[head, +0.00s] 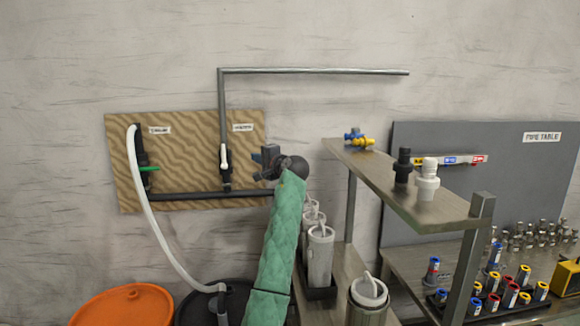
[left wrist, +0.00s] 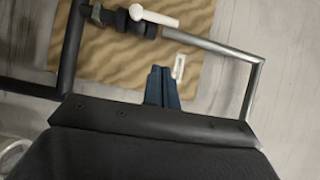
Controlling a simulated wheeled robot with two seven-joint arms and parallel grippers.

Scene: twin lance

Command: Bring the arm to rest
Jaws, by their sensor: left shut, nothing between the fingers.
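My left arm (head: 272,245), in a green quilted sleeve, rises from the bottom middle of the head view. Its left gripper (head: 268,158) is in front of the right edge of the wooden pipe board (head: 190,175). In the left wrist view the dark blue fingers (left wrist: 161,86) are together with nothing between them. Behind them are the board (left wrist: 110,60), a white-handled valve (left wrist: 150,17) and a grey pipe (left wrist: 215,46). I cannot tell the gap between gripper and board. My right gripper is not in view.
A metal shelf (head: 400,190) with black and white fittings stands to the right. Grey canisters (head: 320,255) stand close beside my arm. A white hose (head: 155,215) hangs at left above an orange drum (head: 125,306). Several small fittings fill the right bench.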

